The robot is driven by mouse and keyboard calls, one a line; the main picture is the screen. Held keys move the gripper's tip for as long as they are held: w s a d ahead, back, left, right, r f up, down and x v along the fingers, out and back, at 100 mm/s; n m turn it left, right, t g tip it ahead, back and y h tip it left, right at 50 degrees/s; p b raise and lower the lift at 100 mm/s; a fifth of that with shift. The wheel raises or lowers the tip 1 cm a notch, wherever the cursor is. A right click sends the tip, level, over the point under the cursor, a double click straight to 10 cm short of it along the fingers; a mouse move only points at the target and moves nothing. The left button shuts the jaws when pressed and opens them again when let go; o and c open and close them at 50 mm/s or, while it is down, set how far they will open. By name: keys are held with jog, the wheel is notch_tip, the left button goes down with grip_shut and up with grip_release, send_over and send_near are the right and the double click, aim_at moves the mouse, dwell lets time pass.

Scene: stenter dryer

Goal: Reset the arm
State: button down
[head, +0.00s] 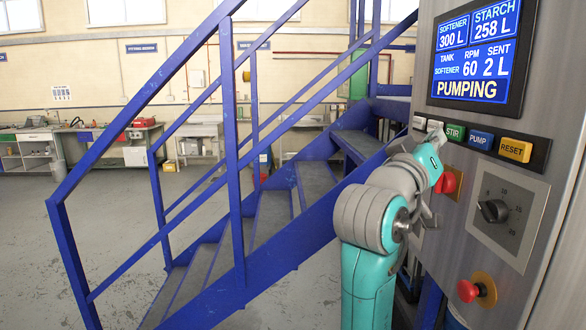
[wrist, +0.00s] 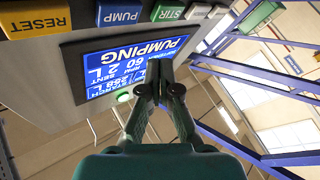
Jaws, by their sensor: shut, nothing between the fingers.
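My gripper (wrist: 168,68) is shut and empty in the wrist view, its fingertips close together in front of the control panel's screen from that camera. In the head view my arm stands before the panel, with its wrist by the left part of the button row; the fingertips are hard to make out there. I cannot tell whether they touch anything. The screen (head: 472,50) reads PUMPING, 60 RPM and 2 L sent; it shows upside down in the wrist view (wrist: 110,70).
The row holds STIR (head: 455,132), PUMP (head: 480,139) and yellow RESET (head: 516,150) buttons. Below are a rotary knob (head: 493,211) and a red mushroom button (head: 468,291). Another red knob (head: 448,183) is beside my wrist. Blue-railed stairs (head: 240,215) rise at the left; floor beyond is open.

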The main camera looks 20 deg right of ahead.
jog(key=a+f+n+t+y, duration=0.3)
jog(key=f, duration=0.8)
jog(key=w+a+f+n+t+y, duration=0.15)
jog(key=a+f+n+y, duration=0.25)
jog(key=f, duration=0.7)
jog(key=a+f+n+t+y, duration=0.3)
jog(key=f, duration=0.9)
jog(key=s+a+f+y, duration=0.4)
jog(key=s+a+f, duration=0.1)
jog(key=s+f, duration=0.45)
jog(key=s+a+f+y, duration=0.3)
jog(key=s+a+f, duration=0.1)
jog(key=s+f, duration=0.6)
jog(key=s+a+m+g+y, duration=0.2)
jog(key=s+m, duration=0.1)
jog(key=s, duration=1.9)
jog(key=shift+a, duration=0.25)
